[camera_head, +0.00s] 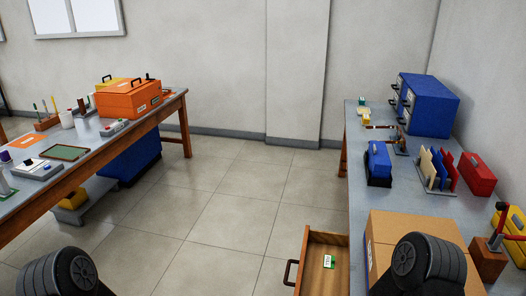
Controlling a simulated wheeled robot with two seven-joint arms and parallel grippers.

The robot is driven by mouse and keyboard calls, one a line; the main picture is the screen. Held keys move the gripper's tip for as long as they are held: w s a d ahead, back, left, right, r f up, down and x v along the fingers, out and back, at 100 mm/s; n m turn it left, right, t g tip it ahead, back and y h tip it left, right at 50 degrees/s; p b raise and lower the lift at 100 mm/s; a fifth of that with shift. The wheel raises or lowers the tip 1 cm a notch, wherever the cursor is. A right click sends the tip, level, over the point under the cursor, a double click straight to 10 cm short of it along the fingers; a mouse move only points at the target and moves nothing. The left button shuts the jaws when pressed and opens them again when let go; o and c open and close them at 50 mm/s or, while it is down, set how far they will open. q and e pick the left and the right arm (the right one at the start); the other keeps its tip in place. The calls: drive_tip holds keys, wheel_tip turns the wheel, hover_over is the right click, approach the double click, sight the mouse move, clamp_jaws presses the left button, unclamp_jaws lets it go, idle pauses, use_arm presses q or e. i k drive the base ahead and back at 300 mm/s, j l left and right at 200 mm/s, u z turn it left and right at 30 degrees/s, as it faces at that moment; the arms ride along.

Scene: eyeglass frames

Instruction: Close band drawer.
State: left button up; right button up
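A wooden drawer (311,252) stands pulled out from the left side of the right-hand workbench, near the bottom of the head view. It has a black handle (289,272) on its left front. A small green item with a white label (328,262) lies inside it. Its near end is cut off by the picture edge. I cannot read the label. Rounded dark links of my arms show at the bottom left and bottom right; neither gripper is in view.
The right workbench (358,205) carries a cardboard box (400,228), a blue drawer cabinet (432,108), a blue box (379,160), a board rack (436,172) and a red box (477,175). The left workbench (100,160) holds an orange case (128,99). Tiled floor (220,215) between them is clear.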

sight(312, 278)
drive_tip(key=i+j+z, duration=0.1)
drive_tip(key=j+z, duration=0.6)
drive_tip(key=j, duration=0.15)
drive_tip(key=j+z, duration=0.35)
